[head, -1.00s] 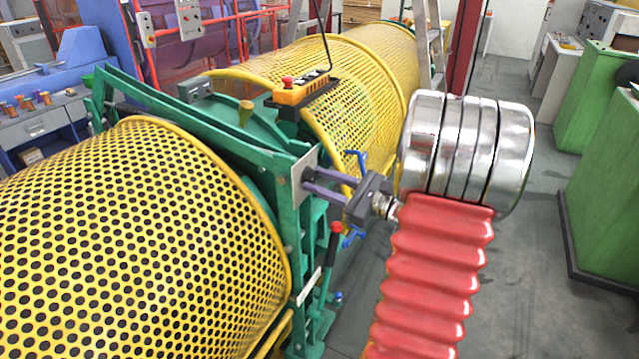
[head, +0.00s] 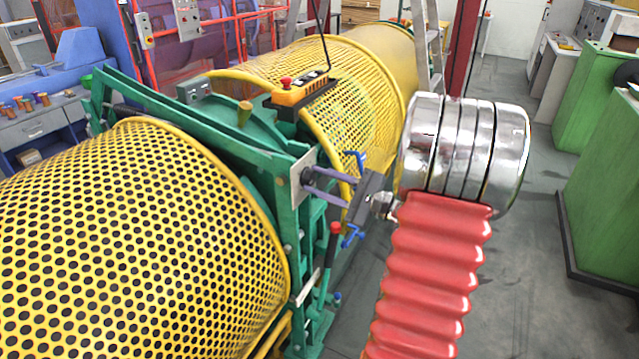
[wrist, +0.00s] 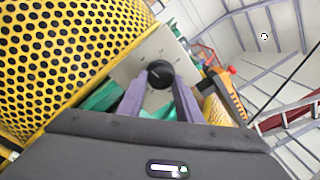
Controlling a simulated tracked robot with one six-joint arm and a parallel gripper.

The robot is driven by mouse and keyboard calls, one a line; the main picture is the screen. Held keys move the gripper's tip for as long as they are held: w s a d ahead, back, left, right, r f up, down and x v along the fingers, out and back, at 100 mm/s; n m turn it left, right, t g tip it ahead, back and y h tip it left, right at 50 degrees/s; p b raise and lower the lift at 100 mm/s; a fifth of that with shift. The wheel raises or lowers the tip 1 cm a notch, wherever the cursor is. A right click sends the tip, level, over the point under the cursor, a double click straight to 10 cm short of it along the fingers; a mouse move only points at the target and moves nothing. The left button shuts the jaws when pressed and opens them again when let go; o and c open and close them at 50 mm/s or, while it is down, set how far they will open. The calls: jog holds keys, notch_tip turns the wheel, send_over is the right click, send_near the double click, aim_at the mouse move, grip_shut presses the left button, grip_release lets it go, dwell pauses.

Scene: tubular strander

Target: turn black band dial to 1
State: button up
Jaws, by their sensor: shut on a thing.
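The black dial (wrist: 160,74) is round and sits on a pale square plate (wrist: 136,70) in the wrist view. In the head view the plate (head: 301,181) is fixed to the green frame, and the dial is a small dark spot on its face. My gripper (wrist: 159,86) is shut on the dial, with its two purple fingers on either side of the dial's rim. In the head view my gripper (head: 310,178) reaches the plate from the right and looks rolled. The dial's scale marks are too small to read, and I cannot tell its setting.
A yellow perforated guard (head: 130,240) fills the left, close to the plate. An orange button pendant (head: 301,90) lies above and behind it. Floor is free at the right.

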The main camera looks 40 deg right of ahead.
jog(key=shift+a+f, duration=0.1)
jog(key=shift+a, duration=0.05)
jog(key=o, duration=1)
jog(key=shift+o, duration=0.2)
jog(key=shift+s, duration=0.15)
jog(key=v, duration=1.3)
jog(key=shift+s+d, duration=0.2)
jog(key=shift+s, duration=0.05)
jog(key=shift+f, duration=0.15)
